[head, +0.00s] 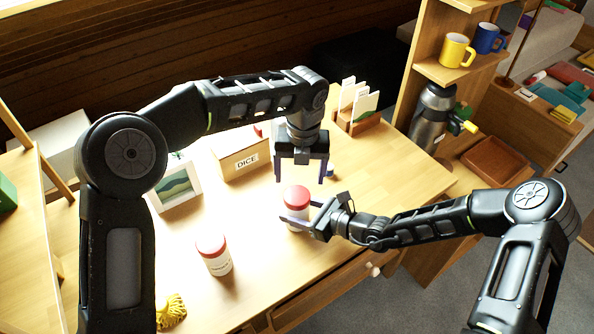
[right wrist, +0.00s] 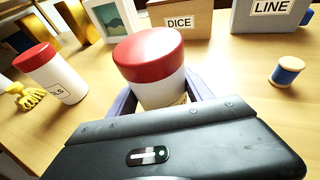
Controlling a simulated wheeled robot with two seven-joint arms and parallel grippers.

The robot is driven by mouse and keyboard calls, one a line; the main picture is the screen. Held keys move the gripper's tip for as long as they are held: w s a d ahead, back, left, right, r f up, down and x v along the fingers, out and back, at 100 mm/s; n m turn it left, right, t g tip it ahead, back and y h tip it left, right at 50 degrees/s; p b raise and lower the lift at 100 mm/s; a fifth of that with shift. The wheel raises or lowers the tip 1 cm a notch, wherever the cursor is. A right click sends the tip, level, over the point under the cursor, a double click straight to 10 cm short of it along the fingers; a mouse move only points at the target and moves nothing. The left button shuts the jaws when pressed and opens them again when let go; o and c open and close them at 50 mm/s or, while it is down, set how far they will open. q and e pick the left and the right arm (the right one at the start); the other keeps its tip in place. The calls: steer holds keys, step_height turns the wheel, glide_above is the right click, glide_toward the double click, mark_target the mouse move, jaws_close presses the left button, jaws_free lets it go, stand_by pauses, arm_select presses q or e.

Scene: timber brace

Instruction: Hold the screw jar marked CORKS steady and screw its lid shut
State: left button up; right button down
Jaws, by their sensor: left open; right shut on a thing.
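A white jar (head: 297,213) with a red lid (head: 297,194) stands upright on the table. My right gripper (head: 303,211) is shut around its body from the right. The jar (right wrist: 160,92) and lid (right wrist: 148,52) fill the middle of the right wrist view; the lid sits on top, but I cannot tell how tight it is. Its label is mostly hidden, so CORKS is not readable. My left gripper (head: 303,170) is open above the lid, fingers pointing down, apart from it. A second red-lidded jar (head: 216,259) stands to the left; its label ends in "LS" in the right wrist view (right wrist: 52,75).
A DICE box (head: 240,158) and a picture frame (head: 176,187) stand behind. A card holder (head: 358,118) is at the back right. A LINE box (right wrist: 270,12) and blue spool (right wrist: 287,71) show in the right wrist view. A yellow tassel-like thing (head: 171,311) lies at the front left.

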arm_select(q)
steer(key=n, duration=0.5)
steer(key=shift+a+r+n, duration=0.1)
steer(key=shift+r+n, duration=0.15)
steer(key=shift+n, duration=0.05)
steer(key=n, duration=0.3)
steer(key=shift+r, duration=0.1)
steer(key=n, duration=0.5)
steer(key=shift+a+r, duration=0.1)
steer(key=n, duration=0.3)
steer(key=shift+a, duration=0.1)
steer(key=n, duration=0.5)
steer(key=shift+a, duration=0.1)
steer(key=n, duration=0.3)
steer(key=shift+a, duration=0.1)
steer(key=n, duration=0.4)
steer(key=shift+n, duration=0.3)
steer(key=n, duration=0.4)
steer(key=shift+n, duration=0.4)
